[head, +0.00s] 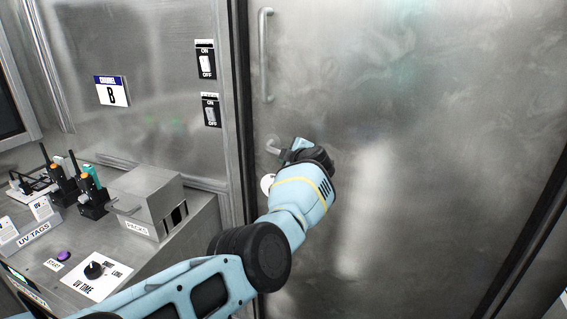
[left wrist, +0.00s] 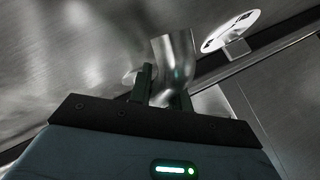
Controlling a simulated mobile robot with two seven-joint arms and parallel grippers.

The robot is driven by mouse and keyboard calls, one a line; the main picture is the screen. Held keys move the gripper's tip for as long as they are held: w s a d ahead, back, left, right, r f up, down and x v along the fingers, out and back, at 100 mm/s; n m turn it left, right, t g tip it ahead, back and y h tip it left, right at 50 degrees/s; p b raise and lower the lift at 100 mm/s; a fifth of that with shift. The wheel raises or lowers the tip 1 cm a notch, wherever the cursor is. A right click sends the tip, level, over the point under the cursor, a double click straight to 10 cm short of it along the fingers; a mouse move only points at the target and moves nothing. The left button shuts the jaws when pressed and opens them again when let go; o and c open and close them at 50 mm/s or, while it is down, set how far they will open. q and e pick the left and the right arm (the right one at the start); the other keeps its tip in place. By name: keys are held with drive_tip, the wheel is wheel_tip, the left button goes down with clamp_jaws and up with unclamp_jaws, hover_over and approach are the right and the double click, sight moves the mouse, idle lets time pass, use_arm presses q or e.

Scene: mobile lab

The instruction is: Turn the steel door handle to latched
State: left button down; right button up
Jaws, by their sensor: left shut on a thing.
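The steel door handle (left wrist: 174,55) is a bent metal lever on the large steel door (head: 400,150). In the head view only a small part of the handle (head: 272,146) shows; my gripper hides the rest. My left gripper (head: 289,150) is at the door's left side. In the left wrist view the fingers of my left gripper (left wrist: 164,88) are shut on the handle, one on each side of it. A white round plate with dark marks (left wrist: 231,31) sits beside the handle; its edge shows in the head view (head: 267,184). My right gripper is not in view.
A vertical pull bar (head: 265,55) is on the door above the handle. Left are two ON/OFF switches (head: 205,60) (head: 211,110) and a channel B sign (head: 111,91). A bench holds radios (head: 92,192), a metal box (head: 150,200) and a UV time dial (head: 94,270).

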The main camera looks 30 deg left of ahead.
use_arm(q)
drive_tip(key=shift+d+r+n+h+p, duration=0.15)
drive_tip(key=shift+r+n+h+p, duration=0.25)
drive_tip(key=shift+r+h, duration=0.15)
drive_tip(key=shift+r+n+h+p, duration=0.2)
drive_tip(key=shift+n+h+p, duration=0.1)
drive_tip(key=shift+h+p, duration=0.2)
drive_tip(key=c, duration=1.6)
unclamp_jaws()
